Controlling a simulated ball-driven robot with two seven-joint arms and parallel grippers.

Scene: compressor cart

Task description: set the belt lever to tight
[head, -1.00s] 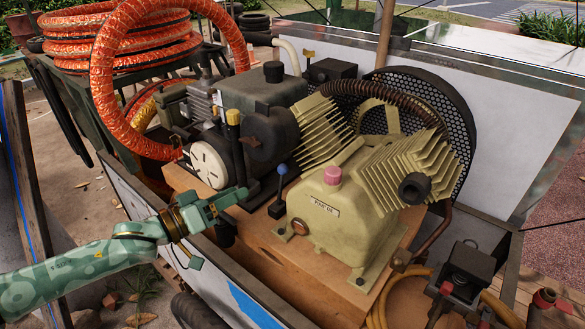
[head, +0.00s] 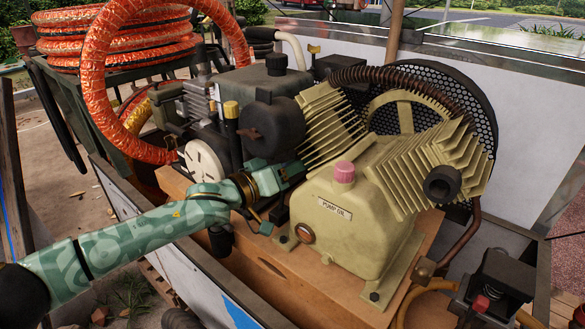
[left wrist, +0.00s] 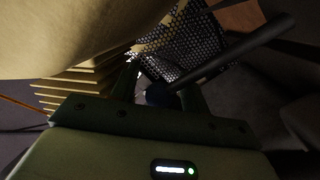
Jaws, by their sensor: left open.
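The belt lever is a dark rod (left wrist: 235,48) with a dark blue ball knob (left wrist: 160,94) in the left wrist view. The knob lies between the two fingers of my left gripper (left wrist: 158,90), which are open around it. I cannot tell whether either finger touches it. In the head view my left gripper (head: 292,168) reaches in between the engine and the cream pump (head: 352,228), and it hides the lever there. My right gripper is not in view.
The dark engine (head: 268,95) stands left of the pump, close to my gripper. Cooling fins (head: 330,125) and a mesh belt guard (head: 480,120) stand behind. The wooden base (head: 290,275) has a bare strip in front. An orange hose (head: 95,75) arches at the left.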

